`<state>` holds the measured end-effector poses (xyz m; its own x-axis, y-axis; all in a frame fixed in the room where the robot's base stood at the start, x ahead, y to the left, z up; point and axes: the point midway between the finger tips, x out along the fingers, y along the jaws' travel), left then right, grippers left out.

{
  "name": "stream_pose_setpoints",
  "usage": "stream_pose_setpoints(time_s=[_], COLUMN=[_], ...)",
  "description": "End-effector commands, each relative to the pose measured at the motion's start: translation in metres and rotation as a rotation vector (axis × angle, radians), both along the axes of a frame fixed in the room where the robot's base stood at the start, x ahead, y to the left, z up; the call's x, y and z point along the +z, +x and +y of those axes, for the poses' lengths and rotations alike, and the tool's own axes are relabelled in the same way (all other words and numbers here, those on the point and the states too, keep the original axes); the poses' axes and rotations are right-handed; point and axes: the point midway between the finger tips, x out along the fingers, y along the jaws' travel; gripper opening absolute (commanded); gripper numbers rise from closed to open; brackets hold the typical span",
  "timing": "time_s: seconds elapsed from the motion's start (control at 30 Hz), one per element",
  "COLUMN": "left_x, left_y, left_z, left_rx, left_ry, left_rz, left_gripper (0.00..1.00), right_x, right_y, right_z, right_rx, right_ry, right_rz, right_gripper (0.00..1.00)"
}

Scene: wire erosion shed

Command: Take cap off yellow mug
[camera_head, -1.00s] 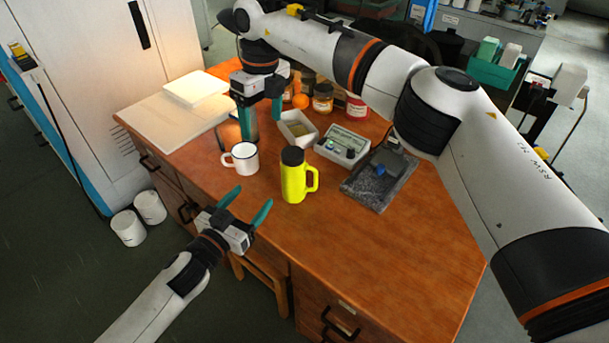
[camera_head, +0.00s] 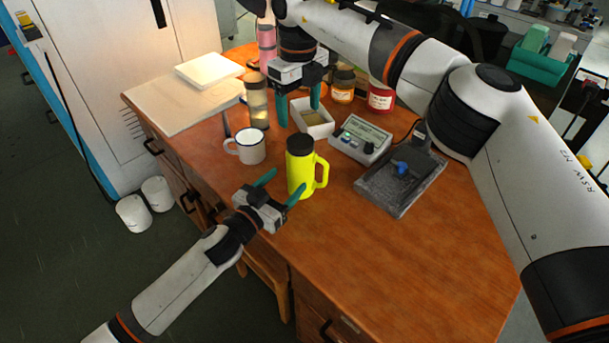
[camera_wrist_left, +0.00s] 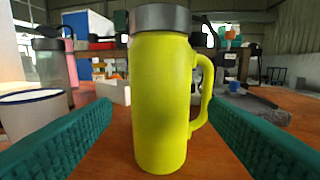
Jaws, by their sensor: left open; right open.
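The yellow mug (camera_head: 301,177) stands upright on the wooden desk, its handle to the right. Its dark cap (camera_head: 300,146) sits on top; in the left wrist view the cap (camera_wrist_left: 160,17) shows grey above the yellow body (camera_wrist_left: 160,105). My left gripper (camera_head: 281,183) is open at the near side of the mug. In the left wrist view its green fingers lie to either side of the mug, which stands ahead of them, not gripped. My right gripper (camera_head: 299,110) is open and empty, pointing down behind the mug, near the white tray.
A white enamel cup (camera_head: 249,147) stands left of the mug. Behind are a white tray (camera_head: 318,128), a glass jar (camera_head: 257,100) and a meter box (camera_head: 360,138). A dark stone plate (camera_head: 392,188) lies right. The desk's front right is clear.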

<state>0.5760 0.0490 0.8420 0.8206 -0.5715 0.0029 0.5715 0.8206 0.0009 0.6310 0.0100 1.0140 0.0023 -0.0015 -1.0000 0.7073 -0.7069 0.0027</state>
Motion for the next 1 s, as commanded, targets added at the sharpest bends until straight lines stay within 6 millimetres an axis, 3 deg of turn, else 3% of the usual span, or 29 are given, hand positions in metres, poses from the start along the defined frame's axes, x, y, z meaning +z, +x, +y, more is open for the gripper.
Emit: stream_pose_setpoints(time_s=[0.2, 0.4, 0.83, 1.0], left_x=[0.001, 0.000, 0.000, 0.000], left_y=[0.036, 0.056, 0.064, 0.064], left_z=[-0.026, -0.040, -0.045, -0.045], left_rx=[0.000, 0.000, 0.000, 0.000], left_ry=[-0.001, 0.000, 0.000, 0.000], left_rz=[0.000, 0.000, 0.001, 0.001], left_gripper=[0.69, 0.69, 0.69, 0.43], right_x=[0.000, 0.000, 0.000, 0.000], right_y=[0.000, 0.000, 0.000, 0.000], right_z=[0.000, 0.000, 0.000, 0.000], right_rx=[0.000, 0.000, 0.000, 0.000], right_ry=[0.000, 0.000, 0.000, 0.001], right_rz=[0.000, 0.000, 0.000, 0.001], right_gripper=[0.72, 0.72, 0.72, 0.72])
